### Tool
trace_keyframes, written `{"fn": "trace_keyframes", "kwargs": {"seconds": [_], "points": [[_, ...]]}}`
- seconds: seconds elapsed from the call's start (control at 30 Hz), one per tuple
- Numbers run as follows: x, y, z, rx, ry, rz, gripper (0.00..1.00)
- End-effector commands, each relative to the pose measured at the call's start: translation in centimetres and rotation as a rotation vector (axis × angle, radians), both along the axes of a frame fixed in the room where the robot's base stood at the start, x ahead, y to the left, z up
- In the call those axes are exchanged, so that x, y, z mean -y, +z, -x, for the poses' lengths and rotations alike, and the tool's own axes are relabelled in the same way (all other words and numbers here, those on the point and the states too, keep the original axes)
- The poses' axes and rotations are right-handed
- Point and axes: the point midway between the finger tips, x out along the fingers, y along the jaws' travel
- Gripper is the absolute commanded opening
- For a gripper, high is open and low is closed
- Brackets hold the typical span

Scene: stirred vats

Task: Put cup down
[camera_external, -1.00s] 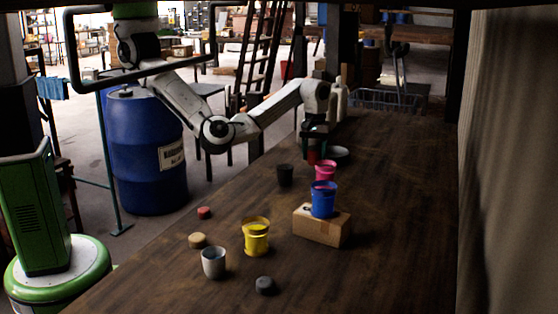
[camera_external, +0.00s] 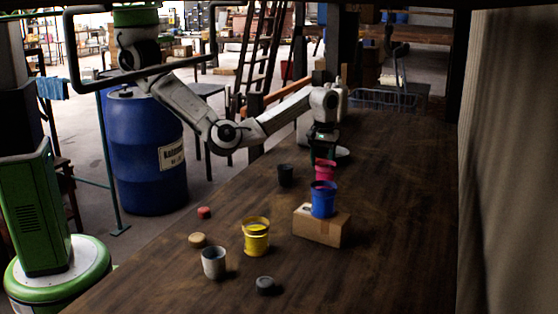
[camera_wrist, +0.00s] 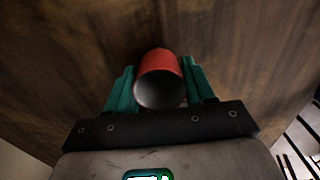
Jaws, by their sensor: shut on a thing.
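A blue cup (camera_external: 323,200) stands on a cardboard box (camera_external: 318,226). The right side of the table (camera_external: 410,200) is clear.

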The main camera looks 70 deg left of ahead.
Motion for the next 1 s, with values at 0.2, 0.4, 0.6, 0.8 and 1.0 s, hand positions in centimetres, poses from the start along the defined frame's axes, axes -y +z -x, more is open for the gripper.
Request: {"fn": "trace_keyframes", "kwargs": {"seconds": [0.2, 0.4, 0.6, 0.8, 1.0], "points": [[0.0, -0.1, 0.0, 0.000, 0.000, 0.000, 0.63], [0.0, -0.1, 0.0, 0.000, 0.000, 0.000, 0.79], [0.0, 0.0, 0.0, 0.000, 0.000, 0.000, 0.79], [0.0, 1.2, 0.0, 0.000, 0.001, 0.000, 0.79], [0.1, 4.4, -0.1, 0.002, 0.000, 0.001, 0.79]]}}
